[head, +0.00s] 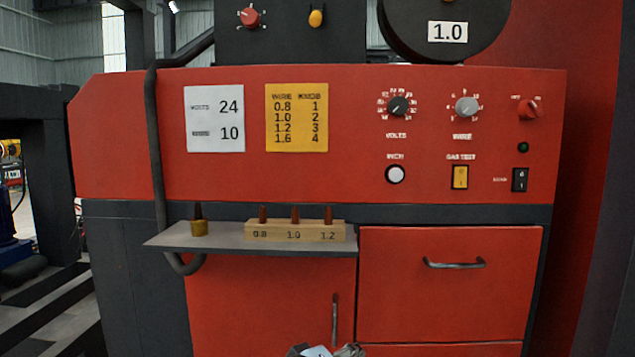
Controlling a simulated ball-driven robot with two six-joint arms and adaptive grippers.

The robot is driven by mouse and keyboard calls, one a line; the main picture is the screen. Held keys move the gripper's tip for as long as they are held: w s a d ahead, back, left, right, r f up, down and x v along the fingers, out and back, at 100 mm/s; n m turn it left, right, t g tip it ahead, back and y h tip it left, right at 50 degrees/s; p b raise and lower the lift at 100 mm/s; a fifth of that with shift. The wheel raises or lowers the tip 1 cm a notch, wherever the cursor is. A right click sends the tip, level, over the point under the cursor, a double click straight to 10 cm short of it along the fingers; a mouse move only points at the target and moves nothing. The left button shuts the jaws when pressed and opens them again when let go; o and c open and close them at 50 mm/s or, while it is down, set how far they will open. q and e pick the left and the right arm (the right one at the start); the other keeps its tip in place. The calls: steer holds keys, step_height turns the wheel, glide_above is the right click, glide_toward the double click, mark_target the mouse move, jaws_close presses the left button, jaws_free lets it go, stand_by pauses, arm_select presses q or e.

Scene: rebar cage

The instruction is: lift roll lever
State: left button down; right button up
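No roll lever can be made out in the head view. The red welding machine's front panel (320,125) fills the middle, with knobs, buttons and switches on its right half. A dark round spool (400,35) marked 1.0 sits above the panel and is cut off by the top edge. A dark grey box (290,45) with a red knob (249,17) and a yellow knob (316,18) stands left of the spool.
A grey shelf (220,241) juts out below the panel, holding a wooden block (294,231) with several copper tips and a brass piece (199,227). A drawer (450,290) is closed. A dark hose (155,150) runs down the left. A partly cut-off grey object (348,351) is at the bottom.

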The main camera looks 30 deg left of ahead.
mark_target(316, 17)
arm_select(q)
steer(key=w+r+n+t+p, duration=0.1)
steer(key=w+r+n+t, duration=0.2)
steer(key=r, duration=1)
steer(key=a+r+n+t+p, duration=0.1)
steer(key=r+n+t, duration=0.3)
steer(key=r, duration=0.9)
steer(key=w+r+n+t+p, duration=0.1)
steer(key=w+r+n+t, duration=0.3)
steer(key=r, duration=0.9)
steer(key=a+r+n+g+y, duration=0.1)
steer(key=a+r+n+y, duration=0.3)
steer(key=n+y, duration=0.4)
steer(key=a+r+n+g+y, duration=0.2)
steer(key=a+r+n+y, duration=0.3)
steer(key=n+y, duration=0.4)
steer(key=a+n, duration=0.1)
steer(key=n, duration=0.4)
steer(key=shift+s+a+r+n+g, duration=0.2)
steer(key=shift+s+r+n+g, duration=0.1)
steer(key=shift+s, duration=0.05)
arm_select(e)
steer(key=r, duration=0.4)
steer(key=shift+d, duration=0.4)
